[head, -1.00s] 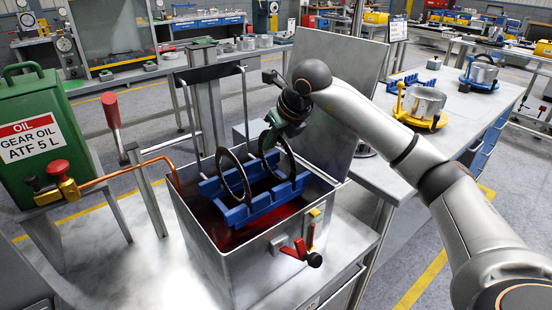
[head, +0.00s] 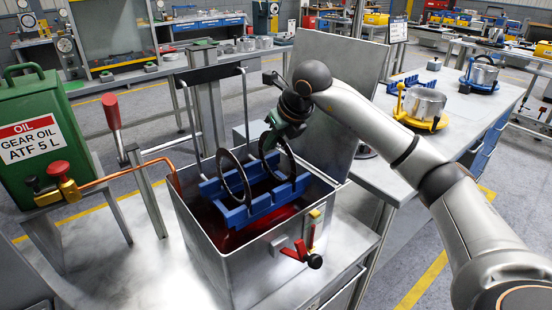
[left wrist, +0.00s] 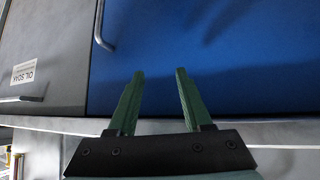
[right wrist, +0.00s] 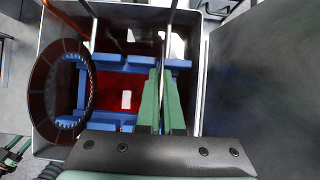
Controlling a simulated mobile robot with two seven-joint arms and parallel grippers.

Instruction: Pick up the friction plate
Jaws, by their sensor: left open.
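Two dark ring-shaped friction plates stand upright in the slots of a blue rack (head: 250,211) inside a metal oil tank (head: 228,262). The left plate (head: 222,168) stands free and also shows in the right wrist view (right wrist: 36,92). My right gripper (head: 284,128) is at the upper rim of the right plate (head: 292,163). In the right wrist view its fingers (right wrist: 161,98) are close together, with the thin plate edge-on between them, mostly hidden. My left gripper (left wrist: 156,98) is open and empty in front of a blue cabinet door (left wrist: 215,50).
A green gear oil can (head: 42,130) with a copper pipe (head: 135,165) stands left of the tank. A red-handled valve (head: 303,250) sticks out from the tank front. A metal panel (head: 338,90) rises behind. The right bench (head: 450,135) holds pots on coloured stands.

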